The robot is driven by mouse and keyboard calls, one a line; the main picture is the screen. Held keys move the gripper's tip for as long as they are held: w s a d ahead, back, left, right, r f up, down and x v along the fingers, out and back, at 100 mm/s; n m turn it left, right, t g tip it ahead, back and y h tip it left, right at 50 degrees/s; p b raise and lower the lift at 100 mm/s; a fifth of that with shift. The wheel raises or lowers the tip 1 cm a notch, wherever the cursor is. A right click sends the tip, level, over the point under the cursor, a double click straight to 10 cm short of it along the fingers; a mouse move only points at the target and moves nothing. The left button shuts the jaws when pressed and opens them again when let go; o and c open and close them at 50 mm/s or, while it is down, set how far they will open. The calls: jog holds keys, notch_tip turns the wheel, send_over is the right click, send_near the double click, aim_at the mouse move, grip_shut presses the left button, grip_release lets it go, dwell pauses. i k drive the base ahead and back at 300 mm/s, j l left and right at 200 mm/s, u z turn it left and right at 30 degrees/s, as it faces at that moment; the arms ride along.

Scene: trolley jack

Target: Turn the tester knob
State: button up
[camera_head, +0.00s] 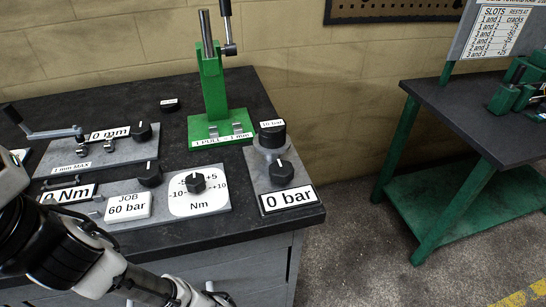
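Several black knobs with white pointer lines show on the grey bench units; no label says which is the tester's. One knob (281,172) sits on the right unit, above a plate reading "0 bar" (289,199). Another knob (195,183) sits on a white dial marked from -10 to +10 Nm. A third knob (149,174) is above the "JOB 60 bar" plate (128,206), and a fourth (142,131) is beside the "0 mm" plate. My gripper (214,294) is at the bottom edge, in front of the bench and apart from the knobs. Its fingers are too unclear to read.
A green press-like stand (213,92) with a lever rises at the bench's back. A black cylinder labelled "10 bar" (272,135) stands behind the right knob. A crank handle (50,133) is at left. A green-legged table (465,105) stands right, across open floor (345,255).

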aim_at(282, 172)
jog(key=i+l+u, duration=0.25)
jog(key=l, duration=0.2)
jog(key=l+u, duration=0.2)
jog(key=l, duration=0.2)
jog(key=k+u, duration=0.55)
jog(key=k, duration=0.3)
jog(key=i, duration=0.5)
